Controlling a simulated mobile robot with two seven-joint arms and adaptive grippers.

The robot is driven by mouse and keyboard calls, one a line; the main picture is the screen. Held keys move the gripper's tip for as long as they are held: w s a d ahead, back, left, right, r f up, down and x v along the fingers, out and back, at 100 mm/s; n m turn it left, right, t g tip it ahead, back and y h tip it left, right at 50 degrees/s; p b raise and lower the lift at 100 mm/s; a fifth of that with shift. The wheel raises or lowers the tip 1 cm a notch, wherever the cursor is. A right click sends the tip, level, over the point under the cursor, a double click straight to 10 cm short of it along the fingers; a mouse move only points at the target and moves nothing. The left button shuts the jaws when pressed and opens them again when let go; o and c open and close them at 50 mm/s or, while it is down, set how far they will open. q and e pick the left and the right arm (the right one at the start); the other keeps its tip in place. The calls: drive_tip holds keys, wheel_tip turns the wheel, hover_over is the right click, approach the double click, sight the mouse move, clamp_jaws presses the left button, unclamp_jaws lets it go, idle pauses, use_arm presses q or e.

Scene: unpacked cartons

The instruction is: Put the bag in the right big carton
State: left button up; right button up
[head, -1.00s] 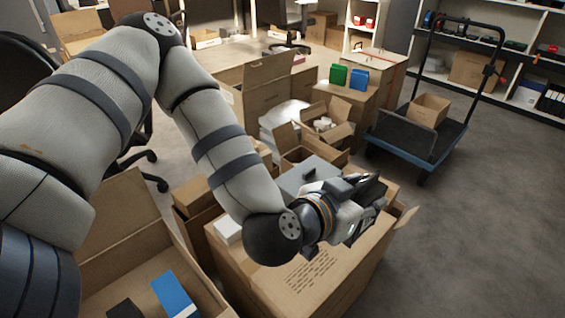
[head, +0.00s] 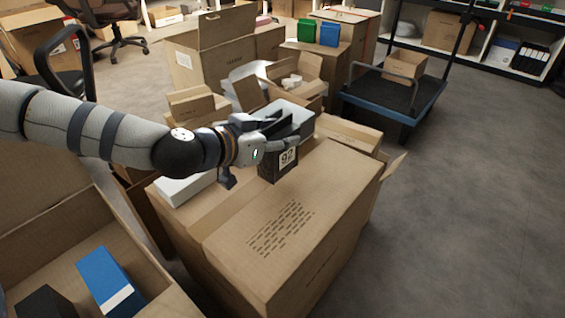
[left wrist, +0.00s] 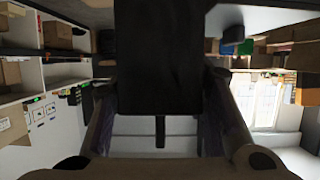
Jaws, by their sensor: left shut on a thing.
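My left gripper (head: 279,137) is shut on a black bag (head: 272,170) with a white "92" label. The bag hangs below the fingers, over the far part of a big carton (head: 290,225) with printed marks. I cannot tell whether it touches the carton. In the left wrist view the bag (left wrist: 158,60) is a dark block between the fingers (left wrist: 160,130). Another big carton (head: 45,250) is open at the lower left, with a blue box (head: 108,280) and a black box (head: 45,303) inside. My right gripper is not in view.
A white box (head: 186,188) and a grey box (head: 290,116) are near the middle carton's far edge. Smaller cartons stand behind. A blue trolley (head: 400,98) with a small carton (head: 404,65) is at the back right. Floor on the right is clear.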

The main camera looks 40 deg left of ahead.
use_arm(q)
drive_tip(key=shift+w+a+f, duration=0.15)
drive_tip(key=shift+w+f, duration=0.2)
drive_tip(key=shift+f, duration=0.05)
drive_tip(key=f+b, duration=0.3)
drive_tip(key=f, duration=0.1)
drive_tip(key=shift+w+a, duration=0.2)
drive_tip(key=shift+w, duration=0.05)
drive_tip(key=shift+r, duration=0.2)
drive_tip(key=shift+c, duration=0.5)
drive_tip(key=shift+r, duration=0.1)
drive_tip(key=o, duration=1.1)
drive_tip(key=shift+c, duration=0.2)
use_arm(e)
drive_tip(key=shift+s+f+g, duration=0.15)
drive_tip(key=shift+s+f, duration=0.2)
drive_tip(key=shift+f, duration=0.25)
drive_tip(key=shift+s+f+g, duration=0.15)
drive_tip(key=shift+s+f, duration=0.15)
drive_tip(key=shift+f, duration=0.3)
